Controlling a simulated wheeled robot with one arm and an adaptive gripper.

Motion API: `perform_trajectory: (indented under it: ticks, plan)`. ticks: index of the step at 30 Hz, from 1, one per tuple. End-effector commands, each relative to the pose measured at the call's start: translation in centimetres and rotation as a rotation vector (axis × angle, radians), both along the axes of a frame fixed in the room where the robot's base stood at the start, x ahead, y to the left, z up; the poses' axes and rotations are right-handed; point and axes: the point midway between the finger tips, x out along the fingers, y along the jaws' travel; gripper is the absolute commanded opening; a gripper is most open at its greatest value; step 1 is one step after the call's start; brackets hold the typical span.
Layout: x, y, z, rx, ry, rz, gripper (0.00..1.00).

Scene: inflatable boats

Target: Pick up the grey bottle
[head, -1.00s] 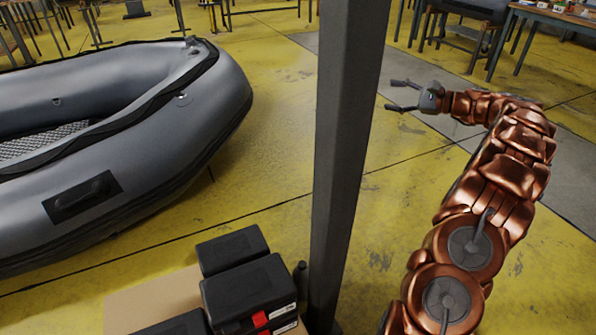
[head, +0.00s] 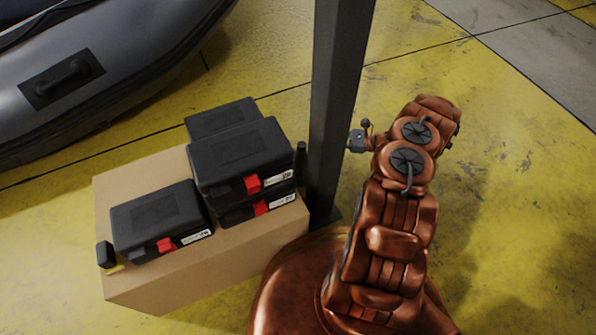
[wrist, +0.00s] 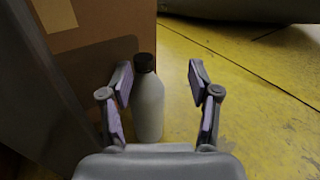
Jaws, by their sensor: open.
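The grey bottle (wrist: 149,104), pale with a black cap, stands upright in the wrist view beside a cardboard box. My gripper (wrist: 161,80) is open, with one finger on each side of the bottle in the picture. The bottle appears closer to the left finger than to the right one, and its base shows low between them. I cannot tell whether it is within the fingers' depth. In the head view only a small grey part of my gripper (head: 357,141) shows beside the arm; the fingers are not clear there.
The cardboard box (head: 150,290) carries several black cases (head: 240,155) with red latches. A dark post (head: 338,100) stands between box and arm. A small dark upright thing (head: 301,160) is by the post. A grey inflatable boat (head: 120,40) lies behind; yellow floor is open at right.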

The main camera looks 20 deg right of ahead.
Motion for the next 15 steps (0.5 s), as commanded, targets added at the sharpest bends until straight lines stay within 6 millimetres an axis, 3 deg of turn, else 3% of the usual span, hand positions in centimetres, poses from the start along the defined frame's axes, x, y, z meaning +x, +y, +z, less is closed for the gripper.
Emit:
perform_trajectory:
  ticks: [1, 5, 15]
  plan:
    - [-0.6, 0.7, -1.5, 0.018, 0.013, 0.004, 0.61]
    - [-1.4, 1.7, -2.9, 0.043, 0.030, 0.011, 0.61]
    - [-0.2, 4.1, -3.2, 0.054, 0.034, 0.014, 0.61]
